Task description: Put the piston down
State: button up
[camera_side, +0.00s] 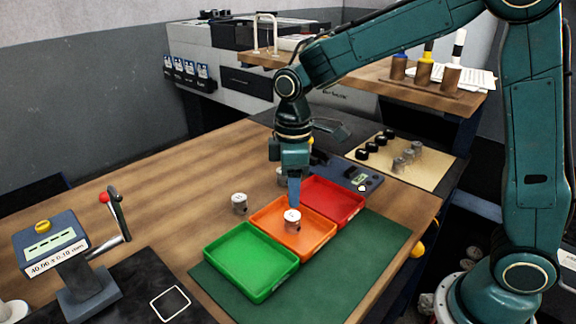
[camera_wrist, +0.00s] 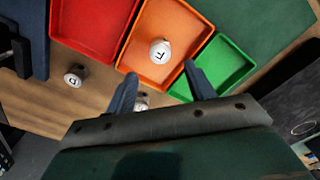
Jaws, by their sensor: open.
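A pale metal piston marked T (camera_side: 292,219) stands upright inside the orange tray (camera_side: 264,221), near its middle; it also shows in the wrist view (camera_wrist: 160,52). My gripper (camera_side: 294,205) points down over this tray, its tips close to the top of the piston. In the wrist view my gripper (camera_wrist: 160,72) has its fingers spread apart with nothing held between them. The piston shows beyond the fingertips; I cannot tell whether they touch it.
A green tray (camera_side: 232,285) and a red tray (camera_side: 350,218) flank the orange one. Two more pistons stand on the wood behind the trays, one (camera_side: 239,204) nearer the green tray, one marked D (camera_wrist: 76,75) nearer the red. A gauge stand (camera_side: 82,288) is at front left.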

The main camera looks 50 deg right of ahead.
notch_tip(320, 180, up, 4)
jog(key=shift+f, duration=0.2)
dwell(0.6)
jog(key=s+d+r+m+t, duration=0.2)
jog(key=s+m, duration=0.1)
jog(key=s, duration=0.4)
jog(key=s+d+r+m+t, duration=0.1)
jog(key=s+d+m, duration=0.2)
jog(key=s, duration=0.4)
jog(key=s+d+r+m+t, duration=0.2)
jog(key=s+m, duration=0.1)
jog(key=s, duration=0.4)
jog(key=shift+d+r+t, duration=0.3)
jog(key=shift+d+r, duration=0.05)
jog(key=shift+d, duration=0.05)
dwell(0.5)
